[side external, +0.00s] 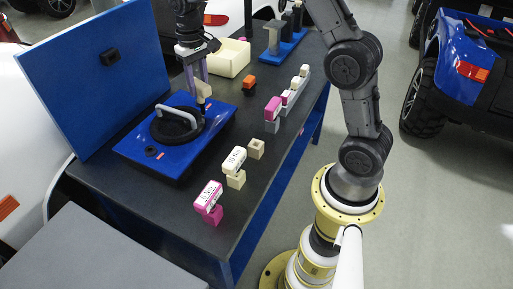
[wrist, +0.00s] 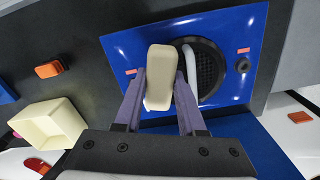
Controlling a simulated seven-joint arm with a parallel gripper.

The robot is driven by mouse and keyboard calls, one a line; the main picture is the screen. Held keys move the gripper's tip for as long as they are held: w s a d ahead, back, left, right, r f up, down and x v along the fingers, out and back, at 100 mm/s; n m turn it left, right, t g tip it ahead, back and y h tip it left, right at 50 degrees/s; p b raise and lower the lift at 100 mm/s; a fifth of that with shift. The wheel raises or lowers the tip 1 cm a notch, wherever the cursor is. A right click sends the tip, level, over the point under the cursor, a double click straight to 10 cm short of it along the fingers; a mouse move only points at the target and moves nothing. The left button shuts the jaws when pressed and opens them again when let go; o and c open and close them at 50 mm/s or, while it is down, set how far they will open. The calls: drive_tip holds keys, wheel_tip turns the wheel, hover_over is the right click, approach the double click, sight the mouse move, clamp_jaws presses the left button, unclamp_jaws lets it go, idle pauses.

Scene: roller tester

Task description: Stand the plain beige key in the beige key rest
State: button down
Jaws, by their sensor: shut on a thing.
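My gripper (side external: 202,82) is shut on the plain beige key (side external: 203,91), which it holds over the blue panel with the black disc. In the wrist view the beige key (wrist: 160,78) sits between the two fingers of my gripper (wrist: 159,104). An empty-looking beige key rest (side external: 256,149) stands on the dark table, to the right of and nearer than the held key. Another beige rest (side external: 236,181) carries a white-topped key with black lettering (side external: 234,160). Whether the key touches the panel below cannot be told.
The blue panel (side external: 129,146) bears a black disc with a grey handle (side external: 177,113). A pink rest with a lettered key (side external: 209,195) stands near the front. A row of pink and white blocks (side external: 273,107), an orange block (side external: 249,83) and a cream bin (side external: 232,56) lie behind.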

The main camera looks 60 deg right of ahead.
drive_tip(key=shift+r, duration=0.1)
idle(0.3)
drive_tip(key=shift+s+r, duration=0.1)
drive_tip(key=shift+s, duration=0.3)
drive_tip(key=s+r+n, duration=0.2)
drive_tip(key=s+n, duration=0.1)
drive_tip(key=s, duration=1.3)
drive_tip(key=shift+s, duration=0.3)
drive_tip(key=shift+f, duration=0.1)
drive_tip(key=shift+f, duration=2.9)
drive_tip(key=shift+f, duration=0.65)
drive_tip(key=shift+f, duration=0.35)
